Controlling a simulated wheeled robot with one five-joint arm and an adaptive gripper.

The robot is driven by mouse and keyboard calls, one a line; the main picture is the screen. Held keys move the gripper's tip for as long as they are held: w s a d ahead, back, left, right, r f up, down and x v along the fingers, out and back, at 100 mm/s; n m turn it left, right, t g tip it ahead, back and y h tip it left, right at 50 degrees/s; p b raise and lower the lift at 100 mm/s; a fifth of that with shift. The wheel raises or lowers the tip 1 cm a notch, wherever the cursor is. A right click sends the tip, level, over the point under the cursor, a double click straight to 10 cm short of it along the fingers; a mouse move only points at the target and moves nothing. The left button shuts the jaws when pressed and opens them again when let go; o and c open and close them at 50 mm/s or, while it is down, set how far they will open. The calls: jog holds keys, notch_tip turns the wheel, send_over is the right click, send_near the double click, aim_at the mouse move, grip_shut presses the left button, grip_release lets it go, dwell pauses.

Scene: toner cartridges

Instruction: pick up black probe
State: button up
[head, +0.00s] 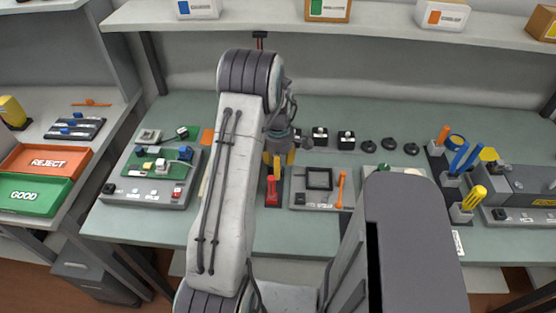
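My gripper (279,162), with yellow-orange parts at its end, hangs over the middle of the green bench, pointing down. It is small and partly hidden by my arm, so I cannot tell whether it is open or shut. A red piece (272,192) stands just below it; whether they touch is unclear. I cannot pick out a black probe with certainty. A small black piece (183,132) lies at the back of the grey test station at left. Other small black pieces (320,137) stand along the back of the bench, right of my gripper.
A grey fixture (322,201) with an orange tool (341,189) is right of the gripper. Orange REJECT (70,148) and green GOOD (62,205) trays are at left. Holders with blue and yellow handles (459,157) stand at right. A shelf (378,24) runs above.

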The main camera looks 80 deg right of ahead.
jog(key=shift+o, duration=0.3)
grip_shut()
dwell(0.3)
jog(key=shift+r, duration=0.1)
jog(key=shift+r, duration=0.4)
notch_tip(320, 180, up, 3)
jog(key=shift+s+a+r+b, duration=0.1)
jog(key=shift+a+r+b, duration=0.1)
jog(key=shift+b, duration=0.3)
jog(key=s+a+r+b, duration=0.2)
jog(key=s+a+r, duration=0.4)
jog(key=a, duration=0.3)
jog(key=shift+a+r, duration=0.25)
jog(key=shift+r, duration=0.05)
